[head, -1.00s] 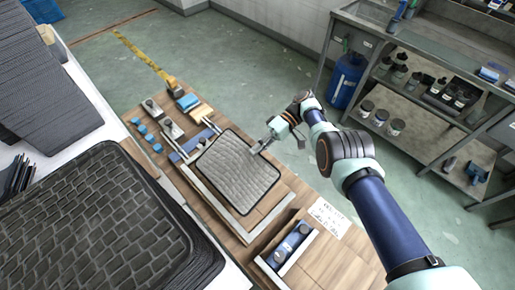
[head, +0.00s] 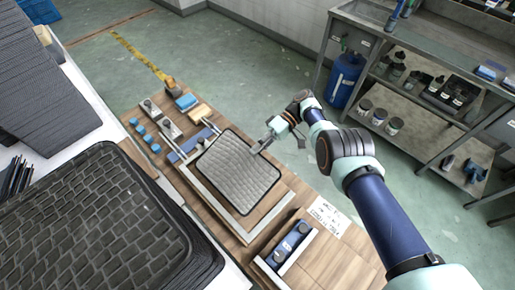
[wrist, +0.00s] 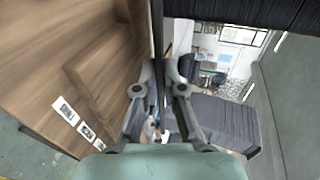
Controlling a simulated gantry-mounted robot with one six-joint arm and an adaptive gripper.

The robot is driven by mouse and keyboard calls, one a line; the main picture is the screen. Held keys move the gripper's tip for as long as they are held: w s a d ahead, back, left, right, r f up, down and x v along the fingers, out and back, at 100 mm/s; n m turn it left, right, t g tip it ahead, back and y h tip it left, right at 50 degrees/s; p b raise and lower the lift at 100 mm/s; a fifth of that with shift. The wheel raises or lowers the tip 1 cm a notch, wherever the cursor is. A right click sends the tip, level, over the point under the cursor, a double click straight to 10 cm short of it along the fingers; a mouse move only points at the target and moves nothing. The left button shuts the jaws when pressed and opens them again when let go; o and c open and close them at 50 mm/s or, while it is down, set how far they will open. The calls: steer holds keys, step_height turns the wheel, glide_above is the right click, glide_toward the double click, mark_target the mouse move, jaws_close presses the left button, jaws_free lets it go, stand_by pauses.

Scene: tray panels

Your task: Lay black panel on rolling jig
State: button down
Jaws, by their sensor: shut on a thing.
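A black panel (head: 237,172) with a brick-like pattern and rounded corners lies over the rolling jig (head: 223,217), a wooden-topped cart with a pale L-shaped frame. My gripper (head: 259,147) is shut on the panel's right far edge. In the wrist view the panel (wrist: 158,28) shows edge-on as a thin dark strip between my gripper's fingers (wrist: 162,92). The panel sits inside or just above the pale frame; I cannot tell whether it touches the wooden top.
A stack of similar dark panels (head: 95,225) stands on the white table at the left. Blue blocks and clamps (head: 165,120) sit at the jig's far end, and a blue fixture (head: 290,247) at its near end. A metal rack (head: 420,95) stands at the right.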

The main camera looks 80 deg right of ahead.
steer(key=shift+f+b, duration=1)
steer(key=shift+f, duration=0.15)
steer(key=shift+f, duration=0.25)
stand_by(0.4)
steer(key=c, duration=1.2)
jaws_free()
